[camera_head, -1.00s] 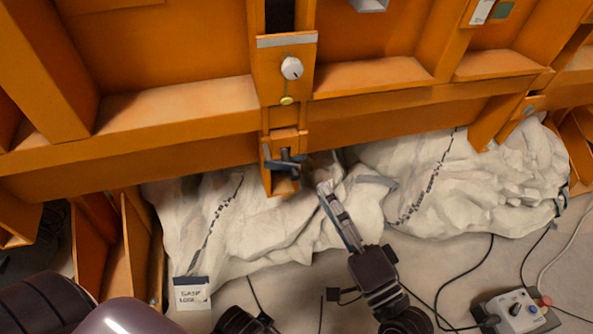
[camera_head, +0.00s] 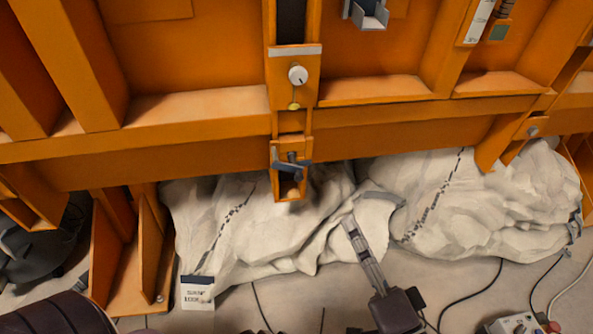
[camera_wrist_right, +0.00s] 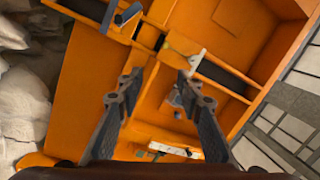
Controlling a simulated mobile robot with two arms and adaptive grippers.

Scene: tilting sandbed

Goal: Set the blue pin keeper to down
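The pin keeper (camera_head: 290,166) is a blue-grey bar with a dark pin, on an orange bracket under the beam in the head view. The bar lies across the bracket, close to level and slightly tilted. A blue-grey bar end, likely the same keeper (camera_wrist_right: 128,14), shows at the top of the right wrist view. My right gripper (camera_head: 349,222) is below and to the right of the keeper, apart from it, over the white bags. In the right wrist view its two fingers (camera_wrist_right: 160,88) are spread with nothing between them.
White sandbags (camera_head: 265,225) lie under the orange frame (camera_head: 200,115). A round white knob (camera_head: 298,75) and a yellow knob (camera_head: 294,105) sit above the keeper. A control box (camera_head: 515,324) and cables are on the floor at right.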

